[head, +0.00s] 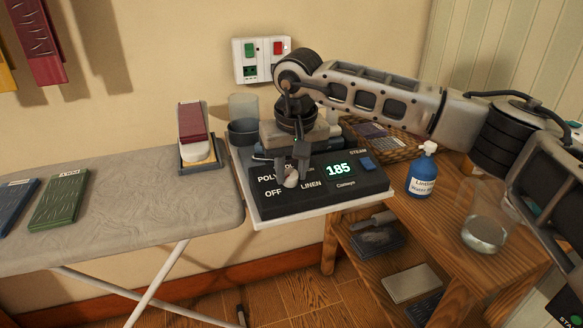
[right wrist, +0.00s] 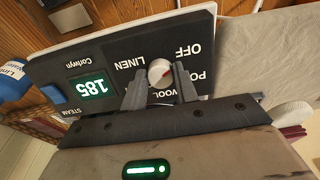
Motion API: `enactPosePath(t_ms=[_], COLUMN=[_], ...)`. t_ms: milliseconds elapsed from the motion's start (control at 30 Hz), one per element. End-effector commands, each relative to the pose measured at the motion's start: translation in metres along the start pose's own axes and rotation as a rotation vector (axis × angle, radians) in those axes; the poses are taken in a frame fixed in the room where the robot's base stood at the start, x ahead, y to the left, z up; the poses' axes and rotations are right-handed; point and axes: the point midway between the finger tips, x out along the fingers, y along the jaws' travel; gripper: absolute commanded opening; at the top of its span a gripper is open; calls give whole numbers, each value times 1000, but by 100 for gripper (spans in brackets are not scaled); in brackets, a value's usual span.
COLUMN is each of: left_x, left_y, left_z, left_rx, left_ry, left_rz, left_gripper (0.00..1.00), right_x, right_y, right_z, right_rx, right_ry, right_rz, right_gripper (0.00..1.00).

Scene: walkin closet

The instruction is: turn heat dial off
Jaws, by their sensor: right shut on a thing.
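The heat dial (head: 291,180) is a small pale knob on the black control panel (head: 330,203), among the labels OFF, POLY, WOOL and LINEN. The display (head: 339,169) reads 185 in green. My right gripper (head: 291,175) reaches down from above, its two fingers on either side of the dial and shut on it. The fingers (right wrist: 160,84) partly hide the dial and the WOOL label. My left gripper is not in view.
A padded ironing board (head: 110,195) lies left of the panel, with an iron (head: 196,140) standing at its far end. A blue spray bottle (head: 422,172) and a clear jug (head: 484,222) stand on the wooden shelf unit at right. A switch plate (head: 262,60) is on the wall behind.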

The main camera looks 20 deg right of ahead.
Motion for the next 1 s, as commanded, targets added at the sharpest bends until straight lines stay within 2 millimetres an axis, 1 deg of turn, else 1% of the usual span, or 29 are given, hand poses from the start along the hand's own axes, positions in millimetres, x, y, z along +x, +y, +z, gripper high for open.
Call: enactPosePath(t_ms=[267,300,333,367,633,733,867,1000], left_x=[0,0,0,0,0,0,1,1], left_y=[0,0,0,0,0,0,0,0], left_z=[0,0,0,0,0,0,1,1], left_rx=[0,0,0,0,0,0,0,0], left_ry=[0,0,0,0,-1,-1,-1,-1], left_rz=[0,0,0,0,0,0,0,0], left_gripper=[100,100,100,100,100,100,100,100], right_x=[-1,-1,-1,-1,-1,-6,-25,-57], right_y=[0,0,0,0,0,0,0,0], right_z=[-1,-1,-1,-1,0,0,-1,-1], right_rx=[0,1,1,1,1,1,0,0], right_ry=[3,3,3,2,1,2,5,7], right_rz=[0,0,0,0,0,-1,-1,-1], right_gripper=[7,38,46,50,50,50,50,50])
